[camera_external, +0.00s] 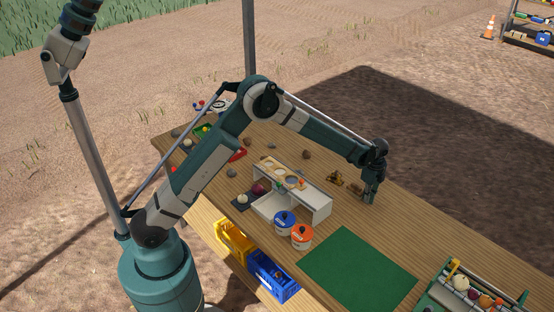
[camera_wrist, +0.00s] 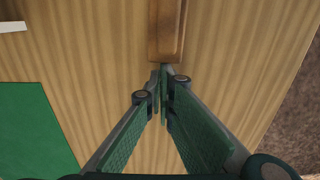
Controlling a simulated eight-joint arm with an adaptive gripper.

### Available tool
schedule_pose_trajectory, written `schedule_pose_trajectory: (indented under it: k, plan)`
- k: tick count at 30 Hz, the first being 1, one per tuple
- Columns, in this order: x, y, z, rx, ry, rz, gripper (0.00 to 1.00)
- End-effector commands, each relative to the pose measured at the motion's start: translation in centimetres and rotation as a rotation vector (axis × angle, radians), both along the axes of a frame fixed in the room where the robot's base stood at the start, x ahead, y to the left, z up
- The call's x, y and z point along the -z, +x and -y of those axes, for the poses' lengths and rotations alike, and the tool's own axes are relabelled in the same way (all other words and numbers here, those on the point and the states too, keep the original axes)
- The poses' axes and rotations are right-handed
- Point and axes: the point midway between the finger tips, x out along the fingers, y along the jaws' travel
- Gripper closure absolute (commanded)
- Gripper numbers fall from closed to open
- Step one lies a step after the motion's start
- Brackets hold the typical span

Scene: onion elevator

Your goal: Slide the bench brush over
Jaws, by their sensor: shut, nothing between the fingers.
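A wooden brown bar, which looks like the bench brush's handle (camera_wrist: 166,30), enters from the top of the wrist view; its far part is cut off. In the external view a small brown piece, probably the brush (camera_external: 356,188), shows just left of my gripper, mostly hidden. My gripper (camera_external: 369,195) points down close above the table. In the wrist view my gripper (camera_wrist: 161,90) has its fingertips together and empty, right at the near end of the handle. I cannot tell whether they touch it.
A green mat (camera_external: 358,270) lies nearer on the wooden table (camera_external: 440,238). A white rack (camera_external: 318,207), a blue-lidded pot (camera_external: 285,222) and an orange-lidded pot (camera_external: 302,236) stand left of my gripper. A golden-brown object (camera_external: 334,178) lies close by. A toolbox-like crate (camera_external: 436,301) stands at the right.

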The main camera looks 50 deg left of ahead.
Motion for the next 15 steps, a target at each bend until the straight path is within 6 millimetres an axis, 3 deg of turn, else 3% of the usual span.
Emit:
schedule_pose_trajectory:
  k: [7,15]
  plan:
    - [0.0,0.0,1.1,0.002,0.000,0.000,1.00]
    - [-0.5,0.0,4.0,0.000,0.000,0.000,1.00]
